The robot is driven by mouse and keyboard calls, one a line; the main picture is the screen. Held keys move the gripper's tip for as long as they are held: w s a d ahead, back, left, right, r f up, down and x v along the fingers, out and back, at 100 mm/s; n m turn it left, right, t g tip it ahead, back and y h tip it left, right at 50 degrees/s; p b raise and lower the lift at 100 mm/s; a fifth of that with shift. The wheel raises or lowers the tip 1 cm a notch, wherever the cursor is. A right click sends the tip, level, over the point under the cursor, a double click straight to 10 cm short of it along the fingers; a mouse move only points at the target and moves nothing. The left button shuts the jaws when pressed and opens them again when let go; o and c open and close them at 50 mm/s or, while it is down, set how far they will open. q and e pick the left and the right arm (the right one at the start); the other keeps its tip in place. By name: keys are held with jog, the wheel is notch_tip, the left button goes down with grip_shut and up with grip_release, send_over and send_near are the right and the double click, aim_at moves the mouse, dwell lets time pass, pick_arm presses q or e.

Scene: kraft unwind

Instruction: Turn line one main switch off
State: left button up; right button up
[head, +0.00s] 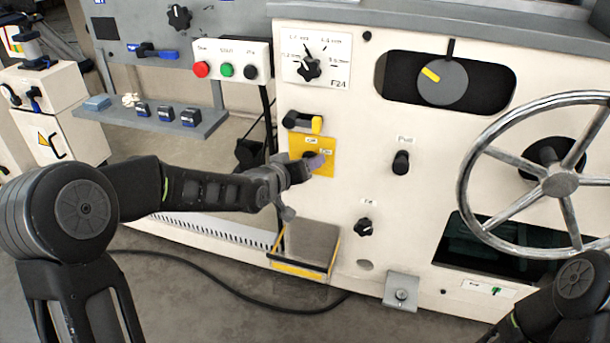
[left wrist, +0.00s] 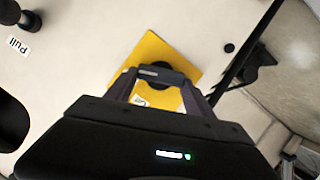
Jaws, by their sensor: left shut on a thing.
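A yellow plate (head: 328,171) with small labels, one reading Off, is on the cream machine front. It also shows in the left wrist view (left wrist: 150,48). A dark rotary switch (left wrist: 162,73) sits at its middle, with its handle across the plate in the left wrist view. My left gripper (head: 314,162) is at the plate, shut on the switch handle with a finger at each end. In the head view the gripper hides most of the switch, so its exact setting is unclear. My right gripper is out of view.
A black and yellow handle (head: 303,122) is just above the plate. A Pull knob (head: 401,162), a lower knob (head: 365,227) and a large handwheel (head: 558,184) are to the right. A grey step-like block (head: 312,243) projects below.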

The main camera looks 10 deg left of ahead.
pick_arm(q)
jog(key=shift+a+f+n+t+h+p, duration=0.2)
jog(key=shift+n+t+h+p, duration=0.4)
jog(key=shift+n+p, duration=0.95)
jog(key=shift+a+f+n+t+h+p, duration=0.1)
jog(key=shift+f+n+t+h+p, duration=0.15)
jog(key=shift+n+h+p, duration=1.2)
jog(key=shift+a+f+n+t+h+p, duration=0.2)
jog(key=shift+n+t+p, duration=0.25)
jog(key=shift+n+p, duration=1.15)
jog(key=shift+n+b, duration=0.55)
jog(key=shift+n, duration=0.05)
jog(key=o, duration=1.4)
